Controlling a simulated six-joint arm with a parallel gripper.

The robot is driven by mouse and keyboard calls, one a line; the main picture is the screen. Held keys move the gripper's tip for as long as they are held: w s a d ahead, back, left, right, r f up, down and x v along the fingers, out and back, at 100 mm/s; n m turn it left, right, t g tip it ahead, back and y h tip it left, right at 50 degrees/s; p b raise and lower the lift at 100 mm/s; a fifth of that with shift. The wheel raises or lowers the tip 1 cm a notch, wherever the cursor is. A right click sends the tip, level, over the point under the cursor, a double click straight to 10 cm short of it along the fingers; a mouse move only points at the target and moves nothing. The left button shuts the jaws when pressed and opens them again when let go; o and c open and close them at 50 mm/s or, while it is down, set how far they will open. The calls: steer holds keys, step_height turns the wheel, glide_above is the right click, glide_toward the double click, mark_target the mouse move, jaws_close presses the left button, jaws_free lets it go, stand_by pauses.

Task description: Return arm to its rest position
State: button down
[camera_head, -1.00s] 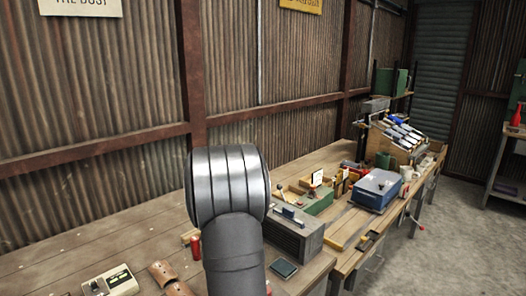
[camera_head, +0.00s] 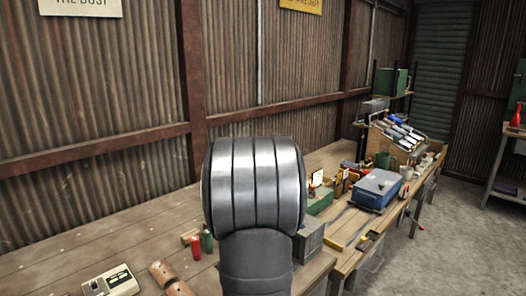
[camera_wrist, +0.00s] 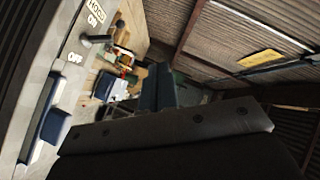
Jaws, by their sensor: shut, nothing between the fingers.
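My arm rises in the middle of the head view, with its grey ribbed joint in front of the bench; my gripper is hidden there. In the wrist view my gripper (camera_wrist: 160,88) shows as two dark fingers close together beyond a dark bolted plate. It is shut, with nothing seen between the fingers. The wrist view is tilted and looks along the bench toward the corrugated wall. No task object is in the gripper.
A panel marked ON and OFF with a lever (camera_wrist: 98,41) stands close at left in the wrist view. The wooden bench (camera_head: 60,255) holds a labelled box (camera_head: 110,282), a blue case (camera_head: 376,188) and a tool rack (camera_head: 400,135). Open floor (camera_head: 450,240) lies at right.

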steer(key=shift+s+d+r+n+g+y, duration=0.1)
steer(key=shift+d+r+n+g+y, duration=0.15)
steer(key=shift+n, duration=0.2)
steer(key=shift+s+r+n+g+y, duration=0.15)
steer(key=shift+r+n, duration=0.15)
steer(key=shift+n, duration=0.15)
steer(key=shift+w, duration=0.1)
steer(key=c, duration=2)
jaws_free()
steer(key=o, duration=0.4)
steer(key=shift+s+a+f+n, duration=0.1)
steer(key=shift+s+f+n, duration=0.1)
steer(key=shift+s+n, duration=0.1)
steer(key=o, duration=1.6)
steer(key=s+a+f+n+y, duration=0.1)
steer(key=s+a+f+n, duration=0.1)
steer(key=s+n, duration=0.3)
steer(key=s+a+f+n, duration=0.2)
steer(key=s+f+n, duration=0.1)
steer(key=s+n, duration=0.2)
steer(key=shift+s+n+y, duration=0.3)
steer(key=shift+n+y, duration=0.1)
steer(key=shift+n, duration=0.2)
steer(key=x, duration=1)
steer(key=shift+s, duration=0.2)
steer(key=v, duration=0.9)
steer(key=shift+s, duration=0.35)
steer(key=shift+d+r, duration=0.1)
